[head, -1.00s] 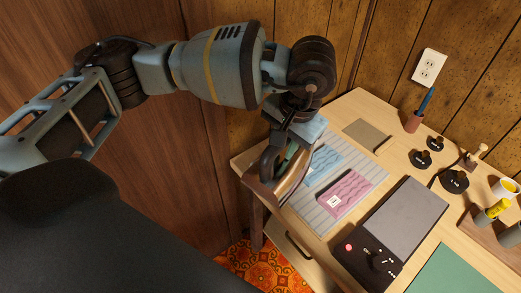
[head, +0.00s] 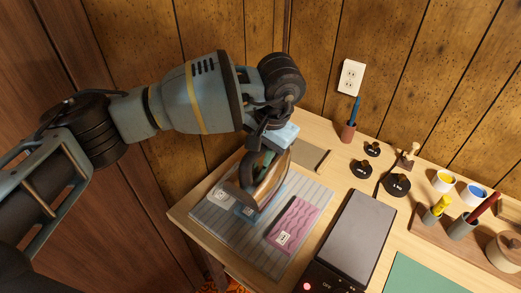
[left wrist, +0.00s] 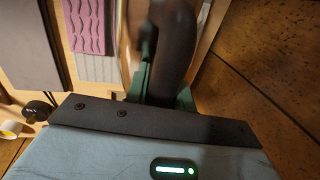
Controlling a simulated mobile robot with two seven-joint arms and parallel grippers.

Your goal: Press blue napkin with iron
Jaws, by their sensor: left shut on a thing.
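My left gripper (head: 264,148) is shut on the dark handle of the iron (head: 272,188). The iron's shiny metal body is over the striped pad, with a tilted look. The blue napkin (head: 219,200) lies on the pad, wavy and tagged, largely hidden by the iron. I cannot tell if the iron touches it. The pink napkin (head: 296,222) lies to the right on the pad. In the left wrist view the handle (left wrist: 174,45) fills the middle, with the pink napkin (left wrist: 84,25) at upper left.
The striped pad (head: 238,238) lies at the table's left edge. A grey-topped black device (head: 352,240) sits to the right. Dark knobbed pieces (head: 397,184), a pen cup (head: 348,132) and paint pots (head: 472,194) stand farther back. A wall is close behind.

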